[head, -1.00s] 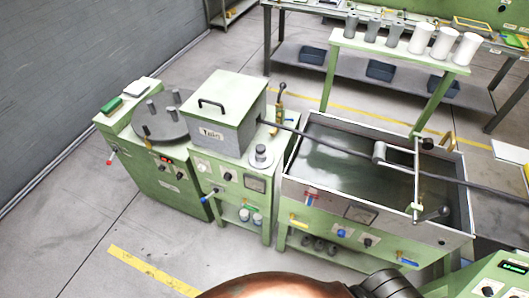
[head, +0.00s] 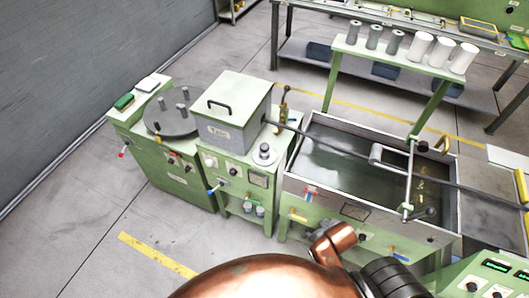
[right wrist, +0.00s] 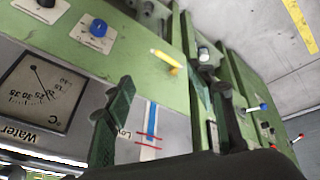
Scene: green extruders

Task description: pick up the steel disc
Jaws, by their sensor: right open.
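A small grey steel disc with a raised knob-like centre (head: 264,154) rests on top of the green middle machine, in front of the box, in the head view. A larger dark grey round plate (head: 172,122) with several upright pegs lies on the left machine. My right gripper (right wrist: 170,90) is open and empty in the right wrist view, its two dark green fingers spread in front of the water trough's panel. The small disc cannot be made out in that view. In the head view my copper right arm rises at the bottom, and its fingers are not clear. My left gripper is not in view.
The water trough (head: 300,190) stands right of the middle machine, with a long dark rod across it. A lidded box (head: 232,108) sits behind the disc. The trough's yellow handle (right wrist: 166,62) is close to my right fingers. Floor in front of the left machine is clear.

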